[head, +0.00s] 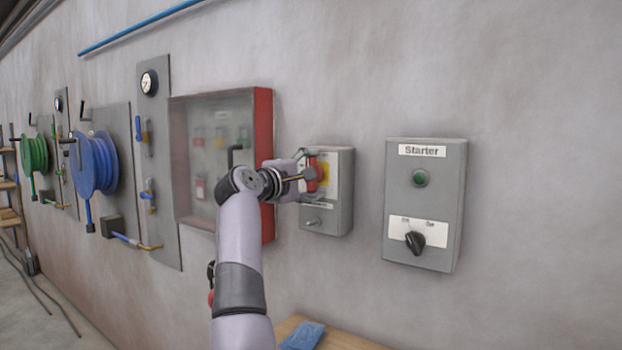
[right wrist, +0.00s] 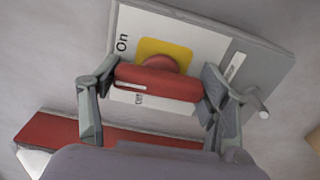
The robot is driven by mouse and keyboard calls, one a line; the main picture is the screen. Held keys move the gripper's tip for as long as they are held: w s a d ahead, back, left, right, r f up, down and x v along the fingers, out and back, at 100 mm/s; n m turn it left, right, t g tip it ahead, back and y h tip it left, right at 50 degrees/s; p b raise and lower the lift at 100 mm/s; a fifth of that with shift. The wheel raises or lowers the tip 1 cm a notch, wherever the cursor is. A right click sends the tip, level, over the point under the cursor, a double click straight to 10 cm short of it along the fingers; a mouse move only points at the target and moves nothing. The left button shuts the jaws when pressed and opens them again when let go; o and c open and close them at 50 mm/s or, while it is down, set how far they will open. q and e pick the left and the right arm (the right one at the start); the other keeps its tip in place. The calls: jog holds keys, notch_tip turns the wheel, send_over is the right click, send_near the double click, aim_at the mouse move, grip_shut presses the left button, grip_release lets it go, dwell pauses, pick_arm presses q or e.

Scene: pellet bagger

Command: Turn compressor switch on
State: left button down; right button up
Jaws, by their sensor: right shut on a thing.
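The compressor switch box (head: 345,192) is a grey wall box with a white plate and a red rotary handle (head: 323,172) on a yellow square. The handle shows clearly in the right wrist view (right wrist: 160,85), lying crosswise in that picture. The "On" label (right wrist: 122,44) is at the upper left of the yellow square, and the "Off" label (right wrist: 138,98) is just below the bar. My right gripper (head: 311,173) is at the box, shut on the red handle with one finger at each end of the bar. My left gripper is out of view.
A starter box (head: 425,205) with a green button and a black knob hangs to the right. A red-framed glass cabinet (head: 264,115) is close on the left, beside my right arm. A wooden surface with a blue cloth (head: 303,336) lies below. The wall at right is bare.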

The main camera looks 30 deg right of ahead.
jog(key=shift+f+m, duration=0.2)
jog(key=shift+m, duration=0.2)
jog(key=o, duration=1.2)
jog(key=shift+s+r, duration=0.1)
jog(key=shift+r, duration=0.05)
jog(key=shift+c, duration=0.2)
